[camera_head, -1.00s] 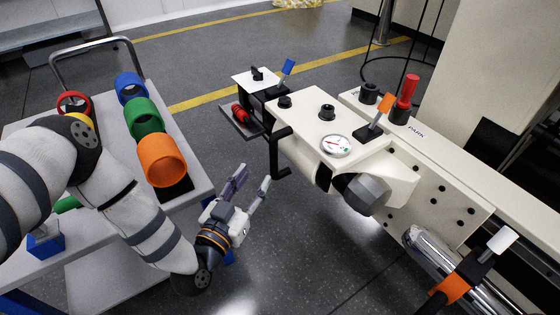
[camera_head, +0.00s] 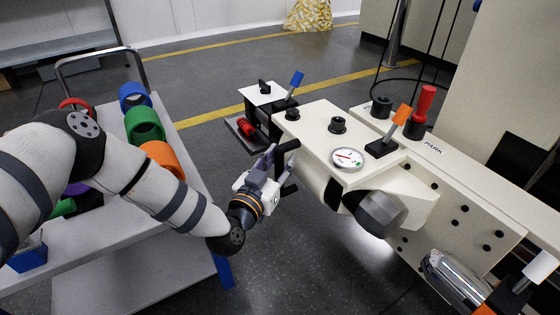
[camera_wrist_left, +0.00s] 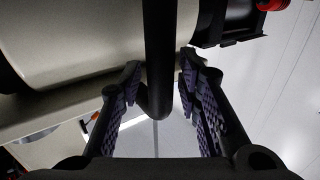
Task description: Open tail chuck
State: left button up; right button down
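The cream tailstock (camera_head: 318,125) stands right of centre in the head view, with the grey faceted tail chuck (camera_head: 382,213) on its right side. A black crank handle (camera_head: 289,147) sticks out at its left end. My left gripper (camera_head: 274,172) is at this handle, its fingers open. In the left wrist view the black handle bar (camera_wrist_left: 159,45) runs down between the two ridged fingers (camera_wrist_left: 160,85), with gaps on both sides. A blue-tipped lever (camera_head: 297,79) and an orange-tipped lever (camera_head: 401,116) stand on the unit.
A round gauge (camera_head: 347,158) and black knobs sit on the tailstock top. A red-topped post (camera_head: 425,100) stands behind, near the PARK label. A cart (camera_head: 120,280) with coloured rings, including a green one (camera_head: 145,125), is at left. Floor between cart and machine is free.

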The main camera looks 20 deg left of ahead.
aim_at(280, 138)
pick_arm(q)
grip_shut()
jog(key=w+a, duration=0.2)
jog(key=a, duration=0.1)
jog(key=shift+w+a+b, duration=0.3)
jog(key=shift+w, duration=0.1)
jog(key=shift+o, duration=2.2)
grip_release()
jog(key=shift+s, duration=0.15)
jog(key=s, duration=1.1)
jog(key=shift+s+a, duration=0.4)
